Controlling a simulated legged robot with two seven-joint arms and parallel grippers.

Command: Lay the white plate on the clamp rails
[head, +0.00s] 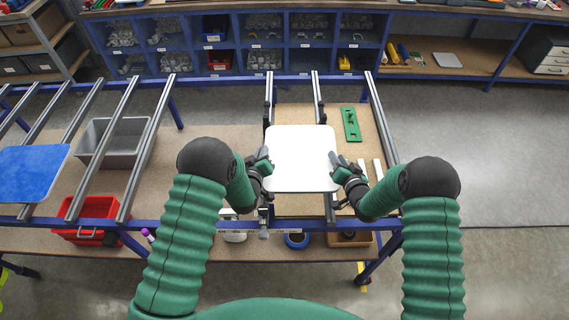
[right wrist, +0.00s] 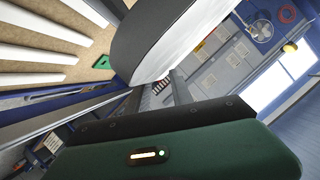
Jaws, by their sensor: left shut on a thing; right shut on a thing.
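The white plate (head: 301,157) is in the middle of the head view, over the clamp rails (head: 318,100). My left gripper (head: 264,168) is shut on its left edge. My right gripper (head: 338,172) is shut on its right edge. The plate hides parts of the rails and of the board under it. From above I cannot tell whether it touches the rails. In the right wrist view the plate (right wrist: 180,40) shows large and close, with a dark edge beside my green gripper (right wrist: 180,140).
A green part (head: 351,124) and white strips (head: 378,170) lie on the brown board right of the plate. A blue plate (head: 30,172) lies on the left rails. A grey bin (head: 108,142) and a red bin (head: 90,212) stand under the rails. Blue shelves with bins (head: 235,45) stand behind.

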